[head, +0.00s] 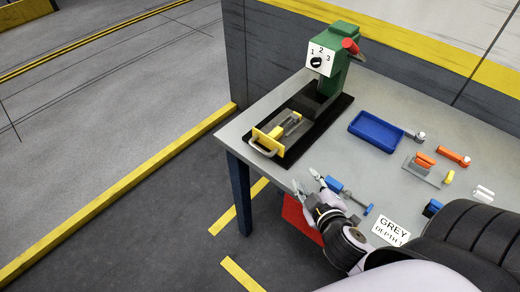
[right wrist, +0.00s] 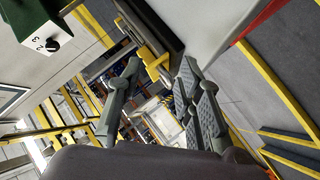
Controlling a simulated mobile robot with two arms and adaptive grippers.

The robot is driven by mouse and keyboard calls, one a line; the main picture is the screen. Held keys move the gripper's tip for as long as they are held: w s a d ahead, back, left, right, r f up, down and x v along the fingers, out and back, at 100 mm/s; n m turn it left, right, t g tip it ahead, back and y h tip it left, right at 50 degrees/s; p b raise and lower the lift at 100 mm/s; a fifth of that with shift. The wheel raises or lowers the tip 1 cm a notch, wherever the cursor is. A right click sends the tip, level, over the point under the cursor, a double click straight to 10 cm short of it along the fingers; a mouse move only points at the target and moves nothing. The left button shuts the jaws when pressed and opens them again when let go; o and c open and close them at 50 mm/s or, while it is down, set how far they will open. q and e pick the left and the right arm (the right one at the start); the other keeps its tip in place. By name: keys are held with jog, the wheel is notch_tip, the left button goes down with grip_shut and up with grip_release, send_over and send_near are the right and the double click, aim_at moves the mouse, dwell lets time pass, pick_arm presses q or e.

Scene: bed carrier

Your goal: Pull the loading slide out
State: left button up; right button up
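The loading slide has a yellow front plate (head: 266,142) with a grey bar handle (head: 261,150). It sits on the black base of the green machine (head: 343,60), at the base's near end. My right gripper (head: 306,181) is open and empty near the table's front edge, to the right of and nearer than the handle. In the right wrist view the yellow front plate (right wrist: 148,50) appears beyond and between the open fingertips (right wrist: 160,68), and the fingers are apart from it. My left gripper is not in view.
The grey table (head: 236,129) carries a blue tray (head: 376,131), orange-handled tools (head: 453,156), a blue-ended tool (head: 350,193) close to my right gripper, and a sign reading GREY DEPTH 1 (head: 391,231). Open floor lies left of the table.

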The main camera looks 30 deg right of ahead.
aim_at(263, 154)
jog(key=a+n+t+y, duration=0.2)
jog(key=a+n+y, duration=0.2)
jog(key=n+y, duration=0.15)
jog(key=shift+n+h, duration=0.35)
jog(key=shift+h, duration=0.2)
jog(key=p+x, duration=0.1)
jog(key=x, duration=0.4)
jog(key=r+p+x, duration=0.1)
jog(key=x, duration=0.5)
jog(key=p+x, duration=0.2)
jog(key=x, duration=0.3)
jog(key=shift+w+a+r, duration=0.15)
jog(key=shift+w+a, duration=0.05)
jog(key=shift+w, duration=0.75)
jog(key=shift+c, duration=0.4)
grip_shut()
jog(key=shift+a+f, duration=0.1)
jog(key=shift+f, duration=0.15)
